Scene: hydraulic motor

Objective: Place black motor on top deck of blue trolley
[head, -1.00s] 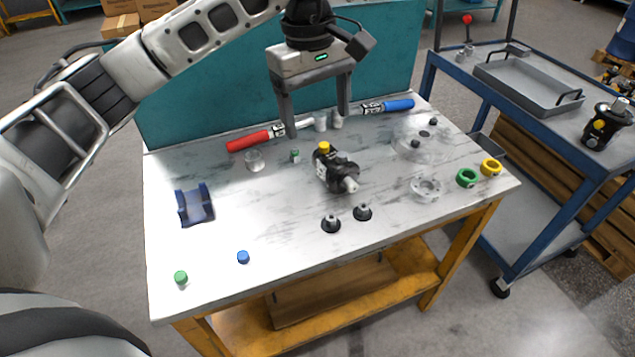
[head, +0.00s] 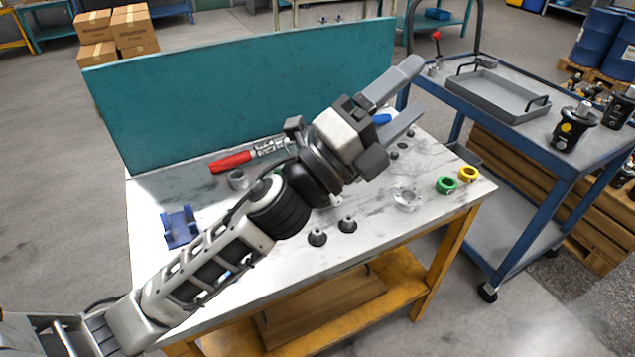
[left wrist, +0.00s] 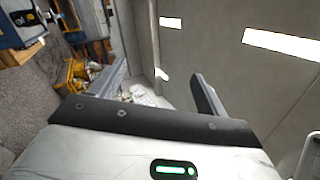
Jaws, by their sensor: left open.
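My left gripper (head: 413,90) is open and empty, raised over the back right of the workbench and pointing toward the blue trolley (head: 520,150). In the left wrist view its two fingers are spread (left wrist: 160,72) with nothing between them. A black motor with a yellow cap (head: 575,126) stands upright on the trolley's top deck, near the right front corner. My right gripper is not in view.
A grey tray (head: 503,98) sits on the trolley deck. Green (head: 446,185) and yellow (head: 468,174) rings, black cones (head: 318,238), a blue cradle (head: 180,228) and a red-handled tool (head: 231,162) lie on the workbench (head: 412,225). A teal panel (head: 240,95) stands behind it.

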